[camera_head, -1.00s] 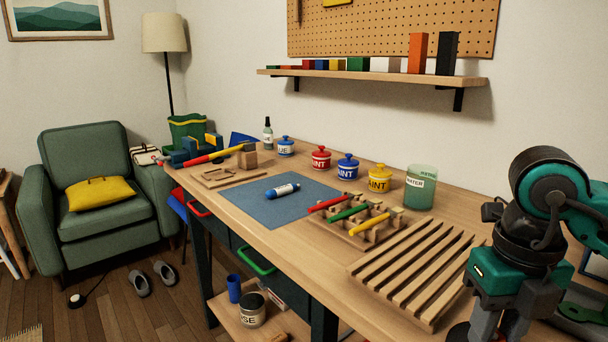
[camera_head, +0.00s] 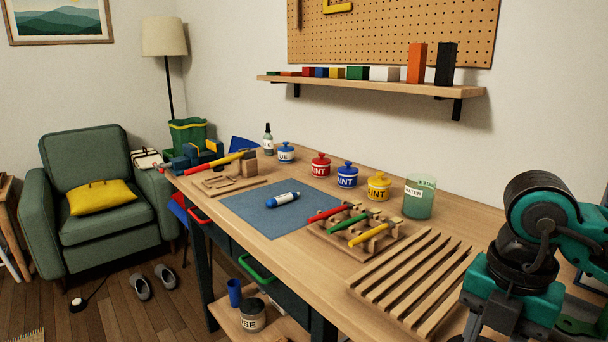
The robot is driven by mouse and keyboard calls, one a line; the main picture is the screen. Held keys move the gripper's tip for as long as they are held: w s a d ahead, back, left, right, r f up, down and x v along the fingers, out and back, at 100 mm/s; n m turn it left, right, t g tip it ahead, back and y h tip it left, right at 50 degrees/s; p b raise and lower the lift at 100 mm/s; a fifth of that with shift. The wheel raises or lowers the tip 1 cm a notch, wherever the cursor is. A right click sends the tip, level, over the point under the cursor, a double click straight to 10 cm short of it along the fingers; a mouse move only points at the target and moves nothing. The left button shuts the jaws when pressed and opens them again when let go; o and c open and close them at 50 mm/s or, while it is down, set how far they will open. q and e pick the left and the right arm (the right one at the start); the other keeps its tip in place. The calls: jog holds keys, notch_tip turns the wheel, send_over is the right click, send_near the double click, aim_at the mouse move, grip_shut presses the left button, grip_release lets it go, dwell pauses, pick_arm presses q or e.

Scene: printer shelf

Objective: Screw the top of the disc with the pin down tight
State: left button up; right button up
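I cannot make out a disc with a pin for certain in the head view. Lidded pots stand in a row along the back of the workbench: a pale blue-lidded one (camera_head: 286,153), a red one (camera_head: 320,165), a blue one (camera_head: 347,175) and a yellow one (camera_head: 379,186). Each has a knobbed lid that appears seated on it. A lidded jar (camera_head: 252,314) stands on the lower shelf. My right arm shows at the right edge, and its fingertips are out of the picture. My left gripper is not in view.
A blue mat (camera_head: 252,222) carries a blue and white tube (camera_head: 283,200). A wooden rack (camera_head: 384,247) holds coloured tools in front of a slatted board (camera_head: 410,282). A green water jar (camera_head: 419,197) stands behind. A wall shelf (camera_head: 375,87) hangs above.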

jog(key=n+b, duration=0.1)
jog(key=n, duration=0.3)
jog(key=shift+f+b, duration=0.1)
jog(key=shift+b, duration=0.3)
jog(key=n+b, duration=0.2)
jog(key=n, duration=0.5)
jog(key=n+b, duration=0.1)
jog(key=n, duration=0.5)
